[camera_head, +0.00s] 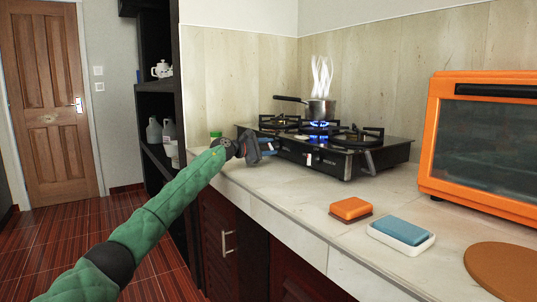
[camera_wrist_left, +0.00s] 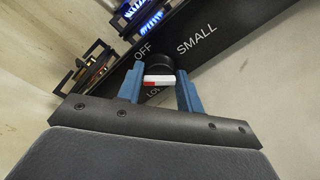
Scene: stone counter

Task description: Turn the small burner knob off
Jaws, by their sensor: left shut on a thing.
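The small burner knob (camera_wrist_left: 156,64) is black with a red and white pointer bar, on the dark front panel of the gas stove (camera_head: 345,160). The words OFF, SMALL and part of LO show around it. My left gripper (camera_wrist_left: 158,88) is shut on the knob, one blue finger on each side of it. Blue flames (camera_head: 319,128) burn under a steaming pot (camera_head: 321,110). My right gripper is not in view.
An orange sponge (camera_head: 351,209) and a blue sponge (camera_head: 403,230) in a white dish lie on the counter (camera_head: 290,195). An orange oven (camera_head: 480,140) stands at the right, with a round brown board (camera_head: 505,268) in front. A green-capped item (camera_head: 215,135) is behind my arm.

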